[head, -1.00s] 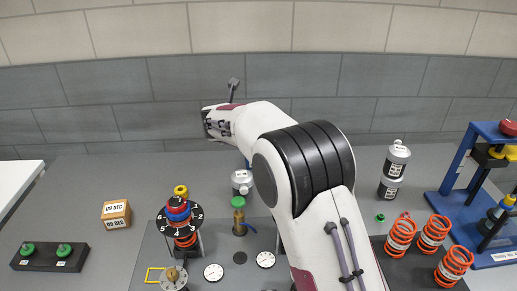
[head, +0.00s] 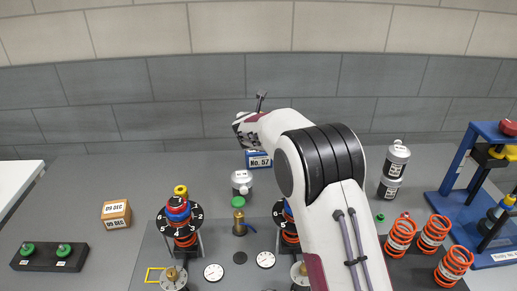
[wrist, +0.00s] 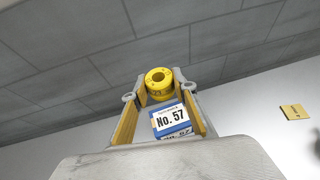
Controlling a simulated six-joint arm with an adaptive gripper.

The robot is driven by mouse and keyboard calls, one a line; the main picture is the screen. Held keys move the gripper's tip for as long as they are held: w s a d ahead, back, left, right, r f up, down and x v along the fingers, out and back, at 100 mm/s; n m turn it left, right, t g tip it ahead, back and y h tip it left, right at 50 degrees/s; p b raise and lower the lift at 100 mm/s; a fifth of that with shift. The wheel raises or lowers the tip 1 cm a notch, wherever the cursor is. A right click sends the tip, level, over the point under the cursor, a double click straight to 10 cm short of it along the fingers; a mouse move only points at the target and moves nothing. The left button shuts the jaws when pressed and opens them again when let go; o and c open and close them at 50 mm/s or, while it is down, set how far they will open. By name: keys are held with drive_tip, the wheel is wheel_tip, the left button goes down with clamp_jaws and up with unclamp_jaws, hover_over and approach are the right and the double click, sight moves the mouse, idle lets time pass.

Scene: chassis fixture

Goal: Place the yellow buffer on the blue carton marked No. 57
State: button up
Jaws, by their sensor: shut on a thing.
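The blue carton (head: 258,160) with a white No. 57 label stands on the grey surface towards the back in the head view, partly covered by my arm. In the wrist view the carton (wrist: 172,122) shows between my fingers. A yellow ring-shaped buffer (wrist: 159,80) with a central hole is between the fingertips of my gripper (wrist: 161,92), which is shut on it. The buffer appears just above the carton in that picture; I cannot tell whether they touch. In the head view my arm hides the fingers and this buffer.
A silver canister (head: 242,182) stands just left of the carton. An orange carton (head: 116,213) is at left, near a dial stand (head: 181,222). Orange springs (head: 401,235) and a blue frame (head: 463,205) are at right.

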drive_tip(key=shift+f, duration=0.2)
idle(0.3)
drive_tip(key=shift+f, duration=3.05)
drive_tip(key=shift+f, duration=1.9)
drive_tip(key=shift+f, duration=0.1)
drive_tip(key=o, duration=1.1)
drive_tip(key=shift+c, duration=0.2)
drive_tip(key=shift+s, duration=0.1)
drive_tip(key=shift+s+a+r, duration=0.1)
drive_tip(key=shift+s+r, duration=0.25)
drive_tip(key=shift+s, duration=0.05)
drive_tip(key=v, duration=1.1)
